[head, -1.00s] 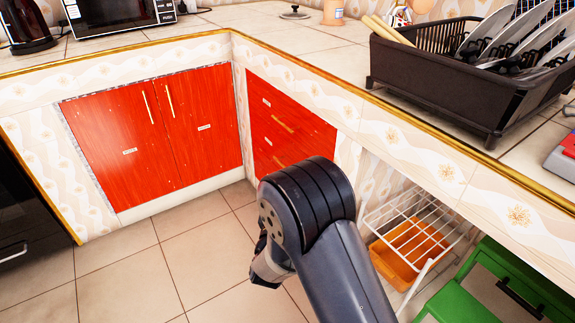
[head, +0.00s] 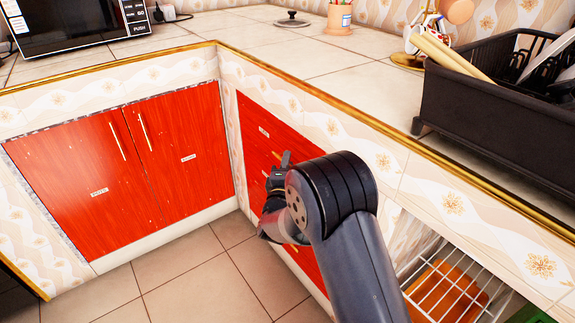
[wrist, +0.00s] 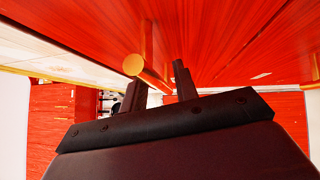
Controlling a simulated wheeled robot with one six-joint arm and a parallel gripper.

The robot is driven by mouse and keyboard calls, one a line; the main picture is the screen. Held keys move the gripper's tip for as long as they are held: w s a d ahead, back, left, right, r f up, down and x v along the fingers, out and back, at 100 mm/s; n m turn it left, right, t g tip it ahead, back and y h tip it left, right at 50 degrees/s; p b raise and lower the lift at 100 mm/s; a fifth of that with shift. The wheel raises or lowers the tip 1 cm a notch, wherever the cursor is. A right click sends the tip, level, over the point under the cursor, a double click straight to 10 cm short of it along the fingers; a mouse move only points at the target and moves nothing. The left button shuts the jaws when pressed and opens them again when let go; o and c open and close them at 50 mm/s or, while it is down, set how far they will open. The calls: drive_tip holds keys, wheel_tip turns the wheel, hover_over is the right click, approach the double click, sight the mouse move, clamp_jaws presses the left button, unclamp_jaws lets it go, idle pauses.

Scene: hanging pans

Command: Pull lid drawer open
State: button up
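The red drawer unit (head: 255,118) stands under the right counter, near the corner. Its small labels are too small to read, so I cannot tell which drawer is the lid one. My gripper (head: 276,168) is in front of the upper drawer front and partly covers it and its handle. In the wrist view, a gold bar handle (wrist: 150,72) sticks out from the red front, close to the fingertips. My gripper (wrist: 160,82) is open there, its two dark fingers apart near the bar. Whether they touch it is unclear. The drawers look closed.
Red cabinet doors (head: 90,175) close off the left side of the corner. The counter edge (head: 330,110) runs above the drawers, with a black dish rack (head: 490,125) on top. A white wire rack (head: 445,285) stands lower right. The tiled floor (head: 195,285) is clear.

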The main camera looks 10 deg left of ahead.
clamp_jaws()
drive_tip(key=shift+s, duration=0.1)
idle(0.3)
drive_tip(key=s+a+p, duration=0.6)
drive_tip(key=s+a, duration=1.4)
drive_tip(key=s, duration=0.3)
drive_tip(key=shift+s+a, duration=0.2)
drive_tip(key=shift+a, duration=0.2)
drive_tip(key=shift+o, duration=0.5)
unclamp_jaws()
drive_tip(key=s+f+p, duration=0.1)
drive_tip(key=s+p, duration=0.1)
drive_tip(key=s, duration=0.8)
drive_tip(key=shift+s+d+f, duration=0.25)
drive_tip(key=shift+s+d, duration=0.1)
